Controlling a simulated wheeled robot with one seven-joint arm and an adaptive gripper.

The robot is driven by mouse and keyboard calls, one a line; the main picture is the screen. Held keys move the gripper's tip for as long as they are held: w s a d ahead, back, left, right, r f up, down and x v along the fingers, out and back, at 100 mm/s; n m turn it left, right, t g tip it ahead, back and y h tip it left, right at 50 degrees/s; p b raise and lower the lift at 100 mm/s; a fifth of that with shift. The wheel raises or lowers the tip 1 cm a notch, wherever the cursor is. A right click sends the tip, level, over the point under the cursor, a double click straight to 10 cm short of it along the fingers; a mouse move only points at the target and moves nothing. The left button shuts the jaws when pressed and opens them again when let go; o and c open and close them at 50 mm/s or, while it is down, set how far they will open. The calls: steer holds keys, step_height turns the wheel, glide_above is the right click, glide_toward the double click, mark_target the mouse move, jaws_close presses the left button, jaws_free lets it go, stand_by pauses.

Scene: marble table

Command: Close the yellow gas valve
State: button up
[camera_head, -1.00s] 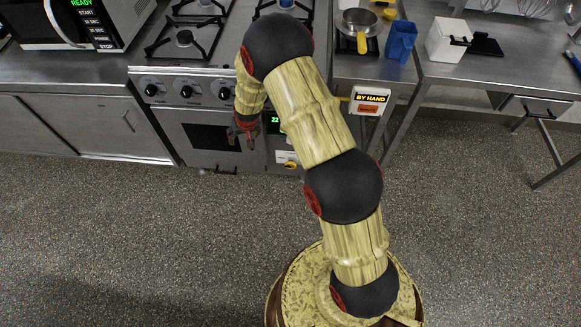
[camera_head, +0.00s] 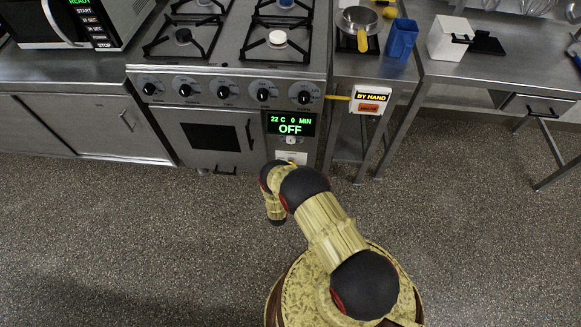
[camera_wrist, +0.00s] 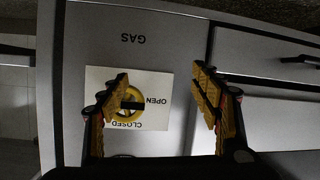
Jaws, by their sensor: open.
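The yellow round gas valve (camera_wrist: 133,106) sits on a white plate (camera_wrist: 158,88) marked OPEN and CLOSED, below the word GAS, which appears upside down in the wrist view. A dark bar across the valve lies level in the picture, with one end towards OPEN. My gripper (camera_wrist: 160,92) is open in front of the panel, with nothing between its fingers. Its left finger covers the valve's left edge in the picture, and its right finger is off to the plate's right. Contact cannot be told. In the head view the plate (camera_head: 291,156) shows just beyond my arm, which hides most of the valve.
The stove (camera_head: 225,90) has a row of black knobs, a display reading OFF (camera_head: 290,124) and an oven door handle (camera_head: 222,135). A BY HAND sign box (camera_head: 371,98) juts out at right. The floor in front is clear.

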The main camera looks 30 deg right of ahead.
steer(key=s+d+r+t+h, duration=0.3)
steer(key=s, duration=0.1)
steer(key=b+x, duration=0.2)
steer(key=x, duration=0.5)
steer(key=shift+r+b, duration=0.2)
steer(key=shift+b, duration=0.15)
steer(key=shift+c, duration=0.6)
steer(key=c, duration=1)
